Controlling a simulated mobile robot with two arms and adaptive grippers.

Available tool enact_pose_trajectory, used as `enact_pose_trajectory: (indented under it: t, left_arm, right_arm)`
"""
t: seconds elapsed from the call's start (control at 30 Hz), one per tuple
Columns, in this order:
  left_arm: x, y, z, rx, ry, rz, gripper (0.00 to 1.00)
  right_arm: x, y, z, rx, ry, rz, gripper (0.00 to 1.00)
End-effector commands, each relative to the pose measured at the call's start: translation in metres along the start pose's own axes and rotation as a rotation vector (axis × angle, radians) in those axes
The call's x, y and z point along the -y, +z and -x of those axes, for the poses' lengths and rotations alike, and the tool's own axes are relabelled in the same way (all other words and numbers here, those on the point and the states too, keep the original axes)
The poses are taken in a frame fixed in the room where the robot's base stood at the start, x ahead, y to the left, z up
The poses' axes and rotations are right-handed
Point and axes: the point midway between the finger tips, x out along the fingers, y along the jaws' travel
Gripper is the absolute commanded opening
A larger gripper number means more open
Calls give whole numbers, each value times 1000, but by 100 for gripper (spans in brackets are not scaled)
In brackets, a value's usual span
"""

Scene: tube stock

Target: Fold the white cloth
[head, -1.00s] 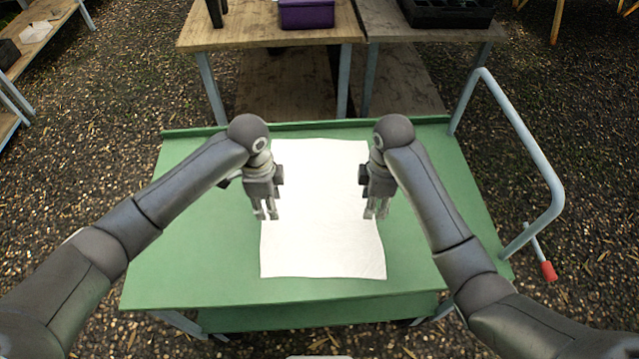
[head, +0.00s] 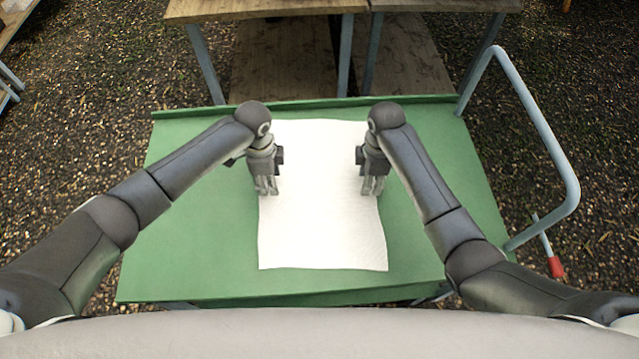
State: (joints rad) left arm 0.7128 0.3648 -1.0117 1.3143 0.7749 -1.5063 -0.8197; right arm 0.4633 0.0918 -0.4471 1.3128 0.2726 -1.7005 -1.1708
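The white cloth (head: 320,225) lies spread flat and unfolded on the green top of a cart (head: 190,230), its long side running from near to far. My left gripper (head: 267,190) points down at the cloth's left edge, about mid-length. My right gripper (head: 371,190) points down at the cloth's right edge, level with the left one. The fingers of both grippers look a little apart, with no cloth visibly pinched between them. I cannot tell whether the fingertips touch the cloth. The arms cover parts of the cloth's far side edges.
The cart has a raised far rim (head: 310,103) and a grey tube handle (head: 540,130) with a red grip (head: 556,267) on the right. Wooden tables (head: 265,8) stand beyond it. Green surface is free on both sides of the cloth.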

Motion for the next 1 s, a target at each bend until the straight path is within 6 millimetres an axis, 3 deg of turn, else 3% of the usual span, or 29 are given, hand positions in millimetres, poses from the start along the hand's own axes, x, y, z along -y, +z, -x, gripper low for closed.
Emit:
enact_pose_trajectory:
  t: [0.93, 1.0]
  left_arm:
    - [0, 0, -8, 0, -1, 0, 41]
    - [0, 0, -8, 1, 0, 0, 37]
  right_arm:
    - [0, 0, -8, 0, 0, 0, 41]
    - [0, 0, -8, 0, 0, 0, 37]
